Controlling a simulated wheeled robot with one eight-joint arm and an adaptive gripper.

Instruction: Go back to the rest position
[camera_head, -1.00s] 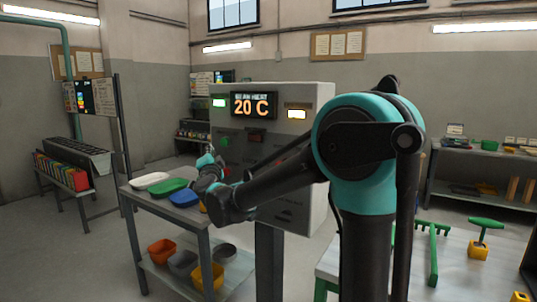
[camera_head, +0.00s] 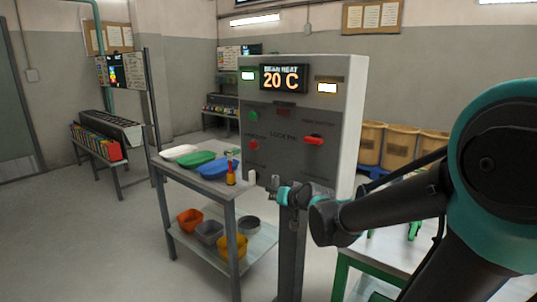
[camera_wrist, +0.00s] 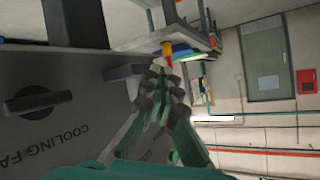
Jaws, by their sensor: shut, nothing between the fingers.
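My gripper (camera_wrist: 160,72) is shut and empty in the wrist view, its dark fingers together. In the head view its wrist end (camera_head: 286,195) is just in front of the lower part of the grey control panel (camera_head: 343,110), small and hard to make out. My arm reaches in from the right. The wrist view shows the panel face close by, with a dark knob (camera_wrist: 38,101).
A side table (camera_head: 222,184) left of the panel holds white, green and blue trays and a small bottle (camera_head: 231,176). Bins stand on its lower shelf. A green-framed table (camera_head: 350,265) is under my arm. Brown barrels (camera_head: 400,148) stand behind.

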